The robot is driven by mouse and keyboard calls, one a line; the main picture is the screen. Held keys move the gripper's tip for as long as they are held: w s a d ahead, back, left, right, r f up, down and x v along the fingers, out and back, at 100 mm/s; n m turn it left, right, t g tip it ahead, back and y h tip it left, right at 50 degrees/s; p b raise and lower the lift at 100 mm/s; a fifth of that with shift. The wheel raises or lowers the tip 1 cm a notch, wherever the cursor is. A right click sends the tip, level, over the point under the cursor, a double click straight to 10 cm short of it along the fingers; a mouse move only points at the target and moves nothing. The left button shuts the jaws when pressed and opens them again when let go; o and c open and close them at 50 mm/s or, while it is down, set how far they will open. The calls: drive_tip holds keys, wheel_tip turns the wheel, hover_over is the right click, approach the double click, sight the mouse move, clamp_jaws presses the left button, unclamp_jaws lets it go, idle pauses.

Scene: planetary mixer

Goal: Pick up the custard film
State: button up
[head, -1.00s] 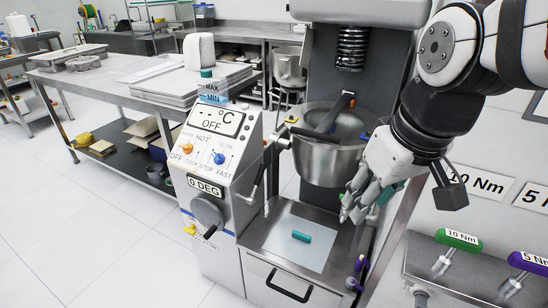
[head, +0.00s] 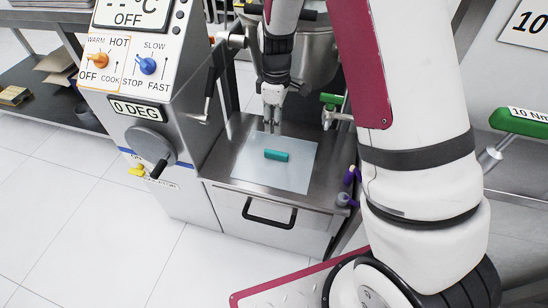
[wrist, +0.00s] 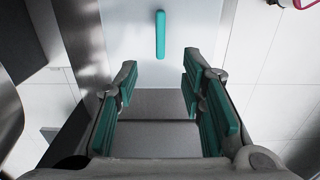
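A pale, translucent square sheet, which looks like the custard film (head: 292,177), lies flat on the steel deck (head: 222,163) below the mixer bowl. A short teal bar (head: 276,155) sits on its middle. In the wrist view the teal bar (wrist: 160,34) stands upright in the picture, beyond my fingertips and roughly centred between them, with the pale sheet (wrist: 120,32) around it. My gripper (head: 273,129) points down over the sheet's back part, behind the bar. In the wrist view my gripper (wrist: 160,75) is open and empty, its teal-padded fingers wide apart.
The steel mixer bowl (head: 308,62) is close behind my gripper. A control cabinet with a crank (head: 150,145) stands left. A green-handled part (head: 333,101) and purple knobs (head: 346,188) are right of the deck. A drawer handle (head: 268,213) is in front.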

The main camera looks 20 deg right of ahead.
sight(276, 152)
wheel_tip(276, 152, down, 14)
drive_tip(key=b, duration=0.4)
drive_tip(key=shift+s+d, duration=0.1)
drive_tip(key=shift+r, duration=0.1)
drive_tip(key=shift+c, duration=0.3)
clamp_jaws()
